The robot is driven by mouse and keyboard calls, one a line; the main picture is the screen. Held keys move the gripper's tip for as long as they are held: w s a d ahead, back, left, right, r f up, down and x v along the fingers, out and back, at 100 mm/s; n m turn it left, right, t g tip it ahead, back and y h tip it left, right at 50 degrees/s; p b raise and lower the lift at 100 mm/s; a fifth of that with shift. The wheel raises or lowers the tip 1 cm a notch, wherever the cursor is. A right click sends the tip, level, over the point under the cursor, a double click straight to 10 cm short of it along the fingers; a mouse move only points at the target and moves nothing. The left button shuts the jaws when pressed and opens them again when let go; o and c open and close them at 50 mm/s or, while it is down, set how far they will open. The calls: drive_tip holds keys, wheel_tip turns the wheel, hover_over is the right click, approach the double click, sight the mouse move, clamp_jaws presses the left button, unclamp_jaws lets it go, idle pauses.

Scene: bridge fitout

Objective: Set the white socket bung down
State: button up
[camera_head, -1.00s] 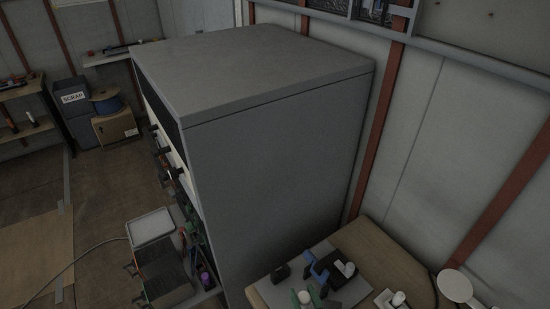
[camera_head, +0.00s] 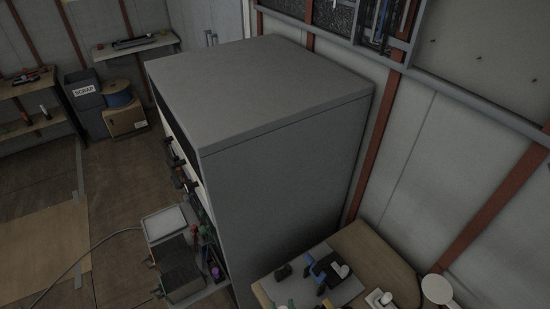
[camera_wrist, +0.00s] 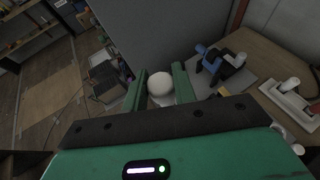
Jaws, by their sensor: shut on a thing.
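The white socket bung (camera_wrist: 160,86) shows as a pale rounded end between the two green fingers of my gripper (camera_wrist: 160,90) in the wrist view. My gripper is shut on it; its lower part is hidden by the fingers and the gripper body. The bung is held over or near the grey mat (camera_wrist: 258,75) beside the big grey cabinet; I cannot tell its height. In the head view only a bit of green of my gripper shows at the bottom edge, and the bung is not clear there.
On the wooden bench (camera_head: 372,250) lies the grey mat (camera_head: 343,292) with a black-and-blue fixture (camera_head: 325,268) holding a white piece. A white fitting (camera_head: 380,298) and a round white disc (camera_head: 437,288) are to the right. The tall grey cabinet (camera_head: 285,170) stands left of the bench.

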drive_tip(key=shift+m+h, duration=0.7)
drive_tip(key=shift+s+a+r+p, duration=0.35)
drive_tip(key=shift+r+p, duration=0.4)
drive_tip(key=shift+p, duration=0.15)
drive_tip(key=shift+s+a+r+p, duration=0.3)
drive_tip(key=shift+r+p, duration=0.5)
drive_tip(key=shift+p, duration=0.05)
drive_tip(key=shift+s+a+r+p, duration=0.35)
drive_tip(key=shift+r+p, duration=0.4)
drive_tip(key=shift+p, duration=0.15)
